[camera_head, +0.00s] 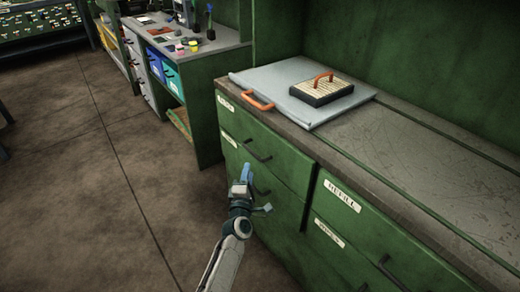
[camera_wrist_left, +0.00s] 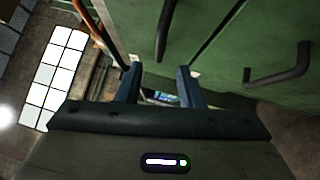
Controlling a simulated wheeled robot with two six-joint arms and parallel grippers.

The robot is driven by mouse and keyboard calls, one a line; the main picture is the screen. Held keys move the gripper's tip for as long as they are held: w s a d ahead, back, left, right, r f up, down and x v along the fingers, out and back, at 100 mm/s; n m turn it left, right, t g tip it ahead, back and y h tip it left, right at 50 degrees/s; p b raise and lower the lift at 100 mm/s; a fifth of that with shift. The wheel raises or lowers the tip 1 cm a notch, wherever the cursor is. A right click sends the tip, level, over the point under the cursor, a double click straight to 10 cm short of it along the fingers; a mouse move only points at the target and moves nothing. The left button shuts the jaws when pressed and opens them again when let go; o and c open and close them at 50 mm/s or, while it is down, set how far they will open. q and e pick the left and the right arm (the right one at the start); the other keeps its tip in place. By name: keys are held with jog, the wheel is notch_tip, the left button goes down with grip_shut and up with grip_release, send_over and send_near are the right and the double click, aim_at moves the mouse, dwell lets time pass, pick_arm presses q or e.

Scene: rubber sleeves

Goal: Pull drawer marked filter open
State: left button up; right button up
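The green drawer cabinet (camera_head: 290,165) stands at the right in the head view. Its left column has a small, unreadable label (camera_head: 225,103) at the top and another unreadable label (camera_head: 229,140) below. The right column has a label reading REFILL (camera_head: 342,195). I cannot tell which drawer is marked filter. A black handle (camera_head: 257,151) is on the upper left drawer. My left gripper (camera_head: 246,170) is in front of the left column, just below that handle. In the left wrist view its blue fingers (camera_wrist_left: 158,85) are apart, with a black handle (camera_wrist_left: 164,30) beyond them. The right gripper is out of view.
Another black handle (camera_wrist_left: 280,68) shows in the left wrist view. The floor (camera_head: 110,190) left of the cabinet is clear.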

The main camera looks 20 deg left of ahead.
aim_at(252, 152)
pick_arm(q)
jog(key=w, duration=0.3)
jog(key=w+a+r, duration=0.1)
jog(key=w, duration=0.5)
jog(key=shift+a+r, duration=0.15)
jog(key=shift+w+a, duration=0.1)
jog(key=shift+w, duration=0.35)
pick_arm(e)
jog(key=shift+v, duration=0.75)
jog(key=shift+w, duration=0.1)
pick_arm(q)
grip_shut()
